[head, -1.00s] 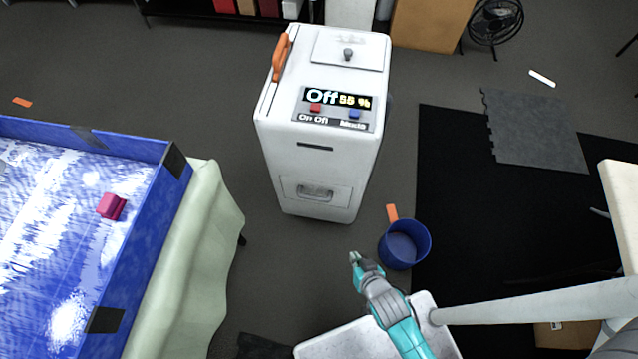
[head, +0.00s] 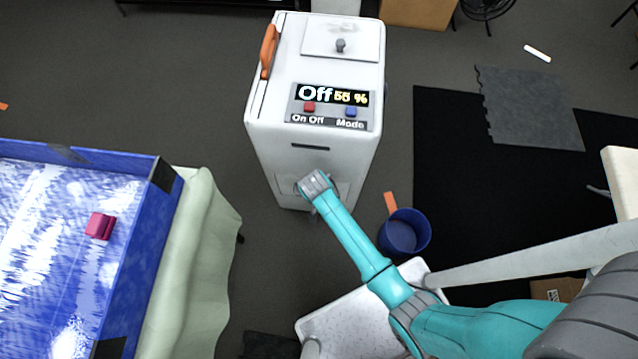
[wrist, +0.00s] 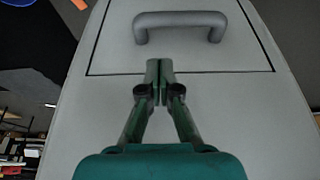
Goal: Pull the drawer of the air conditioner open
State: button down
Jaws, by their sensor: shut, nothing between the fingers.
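The white air conditioner (head: 331,150) stands upright on the floor at the top middle of the head view. Its drawer (wrist: 105,55) fills the upper part of the wrist view and looks closed, with a dark seam around it. The grey bar handle (wrist: 180,19) is on the drawer front. My gripper (wrist: 158,64) is shut and empty. Its fingertips are at the drawer's edge on the picture's lower side, apart from the handle. I cannot tell whether the fingertips touch the surface.
A blue bin (head: 405,232) stands on the floor right of the air conditioner, with an orange piece (head: 390,202) beside it. A blue-walled table (head: 125,285) with a pink block (head: 101,226) is on the left. Grey floor lies between the table and the air conditioner.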

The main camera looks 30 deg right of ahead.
jog(key=x, duration=0.9)
jog(key=shift+f, duration=0.1)
